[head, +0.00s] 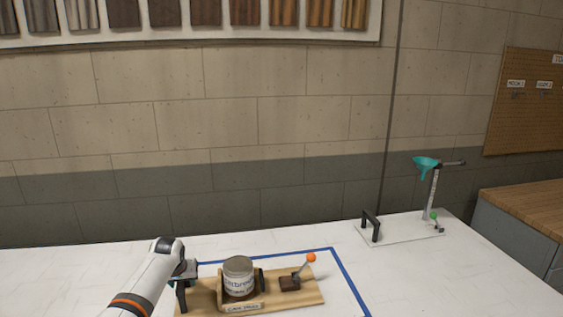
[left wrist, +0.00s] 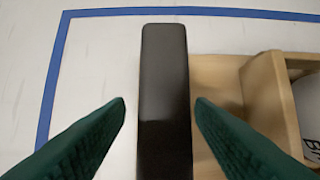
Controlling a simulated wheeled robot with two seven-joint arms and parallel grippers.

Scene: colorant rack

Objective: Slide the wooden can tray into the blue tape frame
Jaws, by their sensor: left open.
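The wooden can tray (head: 312,293) lies on the white table at the bottom of the head view. It carries a labelled can (head: 238,277) in a holder and a lever with an orange knob (head: 311,257). The blue tape frame (head: 345,272) runs behind and to the right of the tray; its near part is out of view. My left gripper (head: 184,281) is at the tray's left end. In the left wrist view its green fingers (left wrist: 160,108) are open on either side of the black handle (left wrist: 165,85), with gaps showing. The tape's corner shows there, apart from the tray wood (left wrist: 215,80).
A white board (head: 400,236) with a black handle, a stand and a teal funnel (head: 425,166) stands at the back right of the table. A wood-topped cabinet (head: 525,205) is at the right. The table between the tape and the board is clear.

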